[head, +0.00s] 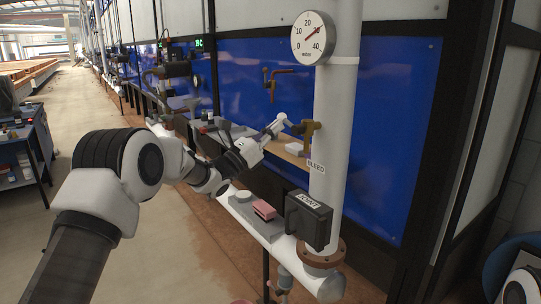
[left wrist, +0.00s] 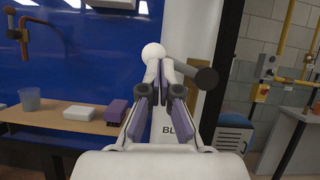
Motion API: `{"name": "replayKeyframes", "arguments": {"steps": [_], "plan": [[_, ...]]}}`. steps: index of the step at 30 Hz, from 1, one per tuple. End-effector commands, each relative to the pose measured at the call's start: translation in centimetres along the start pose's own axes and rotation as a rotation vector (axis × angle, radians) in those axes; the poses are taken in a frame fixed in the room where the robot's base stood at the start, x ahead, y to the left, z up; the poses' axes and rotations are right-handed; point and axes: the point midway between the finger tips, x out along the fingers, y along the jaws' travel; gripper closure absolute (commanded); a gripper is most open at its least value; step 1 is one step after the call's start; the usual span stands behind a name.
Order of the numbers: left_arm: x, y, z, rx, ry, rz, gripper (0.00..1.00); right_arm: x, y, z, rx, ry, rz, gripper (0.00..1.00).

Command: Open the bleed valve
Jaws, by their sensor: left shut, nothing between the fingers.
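The brass-coloured bleed valve (head: 308,132) sits on the white vertical pipe (head: 337,110), above a small BLEED label (head: 316,166). My left gripper (head: 276,127) is at the valve's left side, its fingers shut with nothing between them. In the left wrist view, the closed fingertips (left wrist: 165,78) point at the pipe; a white ball (left wrist: 153,51) and a dark rounded bar (left wrist: 204,79) show just beyond them. I cannot tell whether the fingers touch the valve. The fingers partly cover the label. My right gripper is not in view.
A round mbar gauge (head: 313,38) tops the pipe. Below are a dark box (head: 308,220) and a pink block (head: 263,210) on a ledge. Behind, a blue panel (head: 385,110) carries a brass tap (head: 270,84). A shelf (left wrist: 62,122) holds a cup, a white block and a purple block.

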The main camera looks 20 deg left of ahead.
Motion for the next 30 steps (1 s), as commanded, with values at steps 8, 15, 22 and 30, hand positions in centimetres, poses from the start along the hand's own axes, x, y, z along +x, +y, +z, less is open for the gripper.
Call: {"name": "replayKeyframes", "arguments": {"steps": [8, 15, 22, 30], "plan": [[0.6, 0.2, 0.4, 0.239, -0.004, -0.119, 1.0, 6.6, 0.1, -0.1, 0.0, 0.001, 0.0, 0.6], [1.3, -0.2, 1.7, 0.422, -0.002, -0.213, 1.0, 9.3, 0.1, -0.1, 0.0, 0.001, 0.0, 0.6], [1.8, -0.7, 2.5, 0.569, 0.0, -0.288, 1.0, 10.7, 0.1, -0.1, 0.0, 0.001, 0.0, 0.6], [2.2, -1.4, 3.2, 0.725, 0.0, -0.368, 1.0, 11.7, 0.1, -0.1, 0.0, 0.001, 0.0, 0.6]]}}
